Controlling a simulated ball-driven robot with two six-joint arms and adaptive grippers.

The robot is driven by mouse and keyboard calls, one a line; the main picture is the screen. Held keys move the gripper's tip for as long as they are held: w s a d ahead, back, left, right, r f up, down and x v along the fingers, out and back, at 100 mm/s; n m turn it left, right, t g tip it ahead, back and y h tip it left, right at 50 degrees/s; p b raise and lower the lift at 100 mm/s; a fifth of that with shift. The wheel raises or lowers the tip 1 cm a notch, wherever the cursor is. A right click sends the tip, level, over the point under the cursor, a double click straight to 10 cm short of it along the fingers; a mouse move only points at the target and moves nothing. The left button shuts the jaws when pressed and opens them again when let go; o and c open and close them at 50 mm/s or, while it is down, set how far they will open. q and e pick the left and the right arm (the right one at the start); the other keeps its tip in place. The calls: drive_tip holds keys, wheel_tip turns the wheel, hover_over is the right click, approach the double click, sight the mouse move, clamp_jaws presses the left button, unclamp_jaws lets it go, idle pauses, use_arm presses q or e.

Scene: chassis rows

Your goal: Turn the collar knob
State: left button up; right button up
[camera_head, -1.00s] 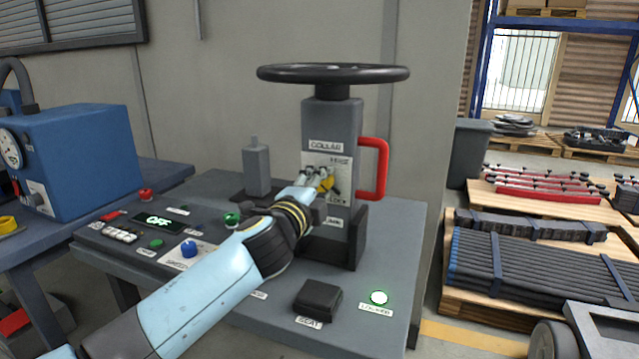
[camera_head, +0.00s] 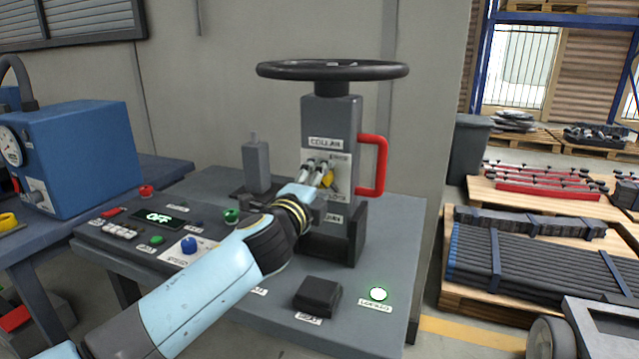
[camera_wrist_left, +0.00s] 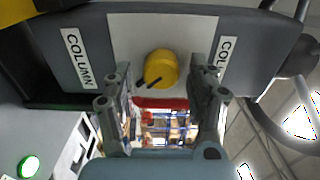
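The collar knob (camera_head: 329,178) is yellow and sits on the pale plate of the grey column (camera_head: 333,115), under a COLLAR label. It also shows in the left wrist view as a round yellow knob (camera_wrist_left: 161,67) with a dark mark. My left gripper (camera_head: 318,172) is at the plate. In the left wrist view my left gripper (camera_wrist_left: 163,85) is open, with one finger on each side of the knob and visible gaps between. Part of the knob is hidden behind the fingers in the head view. My right gripper is not in view.
A black handwheel (camera_head: 333,70) tops the column, and a red handle (camera_head: 375,166) sticks out at its right. The console (camera_head: 225,290) carries buttons, an OFF display (camera_head: 160,216), a black SEAT block (camera_head: 317,297) and a lit green LOCKED lamp (camera_head: 378,294).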

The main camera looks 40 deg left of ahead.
use_arm(q)
drive_tip(key=v, duration=1.2)
idle(0.4)
